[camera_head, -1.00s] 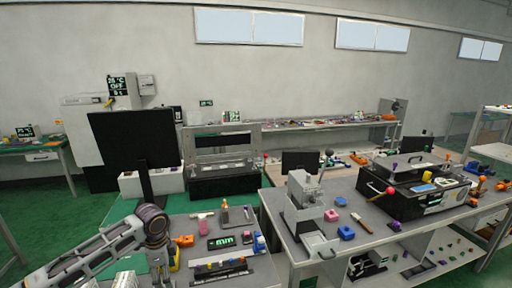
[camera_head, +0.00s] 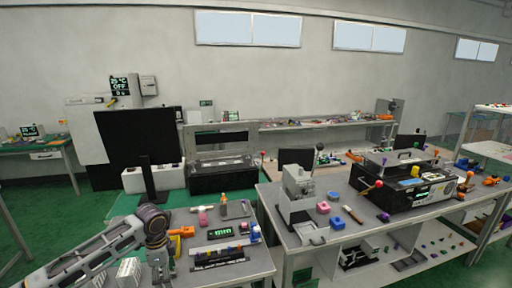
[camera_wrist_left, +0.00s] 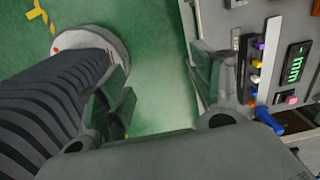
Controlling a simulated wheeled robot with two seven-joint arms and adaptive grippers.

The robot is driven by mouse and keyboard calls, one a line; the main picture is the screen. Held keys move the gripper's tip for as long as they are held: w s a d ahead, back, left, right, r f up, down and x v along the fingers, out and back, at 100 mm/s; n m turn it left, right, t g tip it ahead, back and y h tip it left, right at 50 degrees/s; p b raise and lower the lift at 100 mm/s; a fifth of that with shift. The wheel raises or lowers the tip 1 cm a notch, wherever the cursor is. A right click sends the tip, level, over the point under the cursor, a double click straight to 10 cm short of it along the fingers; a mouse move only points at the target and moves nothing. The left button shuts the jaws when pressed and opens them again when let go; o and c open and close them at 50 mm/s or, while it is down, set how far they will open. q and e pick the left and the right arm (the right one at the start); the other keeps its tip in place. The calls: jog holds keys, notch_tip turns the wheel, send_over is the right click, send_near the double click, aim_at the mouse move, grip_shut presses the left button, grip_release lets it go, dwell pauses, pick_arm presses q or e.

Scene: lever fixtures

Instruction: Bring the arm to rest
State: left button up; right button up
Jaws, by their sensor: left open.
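My left arm (camera_head: 110,245) comes in from the lower left of the head view, bent at a dark, round joint beside the near workbench (camera_head: 255,268). My right gripper is in neither current view.
The near bench holds a black strip with coloured knobs (camera_head: 220,257) and a green-lit display (camera_head: 221,233). A second bench (camera_head: 350,235) at the right carries a grey fixture (camera_head: 298,190) and a black lever box (camera_head: 410,192). A black monitor (camera_head: 140,138) stands behind my arm.

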pick_arm(q)
jog(key=w+f+n+t+h+b, duration=0.1)
jog(key=w+f+n+t+b, duration=0.25)
jog(key=f, duration=1.75)
jog(key=s+a+f+n+b, duration=0.1)
jog(key=s+a+f+n, duration=0.2)
jog(key=f, duration=0.8)
jog(key=s+a+f+n+b, duration=0.1)
jog(key=s+f+n, duration=0.3)
jog(key=f, duration=0.7)
jog(key=s+f+y+b, duration=0.1)
jog(key=s+f+b, duration=0.1)
jog(key=s+f, duration=0.9)
jog(key=s+d+f, duration=0.1)
jog(key=s+f, duration=0.4)
jog(key=s, duration=0.6)
jog(key=s+d+f+n+g+b, duration=0.1)
jog(key=s+f, duration=0.4)
jog(key=s, duration=0.6)
jog(key=s+d+f+n+g+b, duration=0.1)
jog(key=s+d+f, duration=0.1)
jog(key=s+f, duration=0.4)
jog(key=s, duration=0.5)
jog(key=shift+s+d, duration=0.15)
pick_arm(e)
jog(key=w+d+f, duration=0.1)
jog(key=d+f, duration=0.2)
jog(key=f, duration=0.7)
